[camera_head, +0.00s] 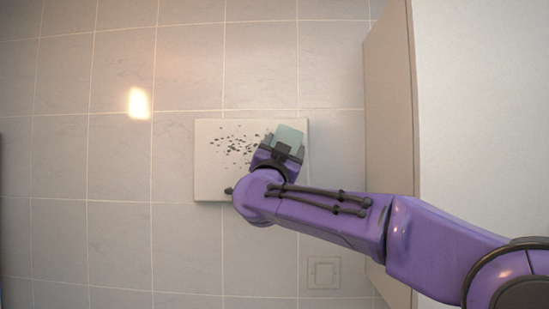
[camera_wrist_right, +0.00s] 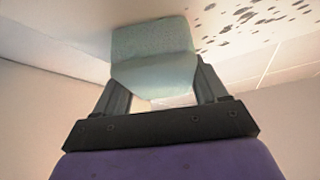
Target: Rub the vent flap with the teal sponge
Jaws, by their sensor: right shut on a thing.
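The vent flap (camera_head: 210,175) is a pale square panel on the tiled wall, with a patch of dark specks on its upper middle. My right gripper (camera_head: 281,148) is in front of the panel's right part, shut on the teal sponge (camera_head: 289,136). In the right wrist view the sponge (camera_wrist_right: 152,55) sits between the two dark fingers, its far end at or very near the pale panel surface; I cannot tell whether it touches. Dark specks (camera_wrist_right: 250,18) show to the right of the sponge there. My arm hides the panel's lower right. My left gripper is not in view.
Grey tiles (camera_head: 120,170) surround the panel. A beige upright panel (camera_head: 390,110) and a white surface (camera_head: 480,110) stand on the right. A small square plate (camera_head: 323,273) is on the wall below. The left side is clear.

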